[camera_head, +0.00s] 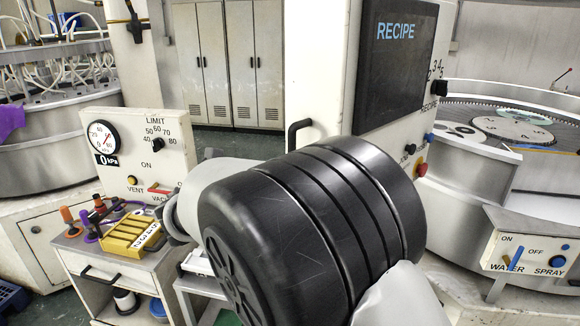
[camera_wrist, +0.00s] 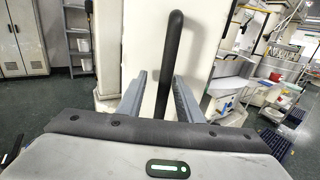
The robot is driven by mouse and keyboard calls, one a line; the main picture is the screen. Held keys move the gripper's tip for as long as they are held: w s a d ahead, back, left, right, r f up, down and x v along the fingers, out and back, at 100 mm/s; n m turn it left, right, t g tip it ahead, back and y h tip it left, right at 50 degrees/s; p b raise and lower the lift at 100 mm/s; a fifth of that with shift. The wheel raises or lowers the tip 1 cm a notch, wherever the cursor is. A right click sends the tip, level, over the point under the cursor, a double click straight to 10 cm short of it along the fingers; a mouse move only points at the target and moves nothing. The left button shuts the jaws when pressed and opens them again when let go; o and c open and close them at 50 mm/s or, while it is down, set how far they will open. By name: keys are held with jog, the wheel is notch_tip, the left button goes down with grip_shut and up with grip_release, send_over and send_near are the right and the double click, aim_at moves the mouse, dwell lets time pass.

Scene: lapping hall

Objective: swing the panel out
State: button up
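The panel is a tall white box with a dark screen (camera_head: 397,45) reading RECIPE on its front. A black bar handle (camera_head: 298,132) stands out from its left side (camera_head: 318,70). In the wrist view the handle (camera_wrist: 170,55) rises upright before the white panel side (camera_wrist: 205,35). My gripper (camera_wrist: 159,77) is open, with one grey finger on each side of the lower handle. A gap shows on the left; whether the right finger touches it I cannot tell. In the head view my black arm link hides the gripper.
A white gauge box (camera_head: 135,150) and a cart with a yellow rack (camera_head: 128,238) stand at left. A round lapping machine (camera_head: 510,125) and a WATER/SPRAY box (camera_head: 530,250) are at right. Grey lockers (camera_head: 228,60) stand behind. Floor (camera_wrist: 72,95) shows clear at left in the wrist view.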

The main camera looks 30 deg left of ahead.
jog(key=b+v, duration=0.1)
jog(key=v, duration=1.6)
jog(key=shift+s+b, duration=0.2)
jog(key=shift+b, duration=0.2)
jog(key=shift+w, duration=0.1)
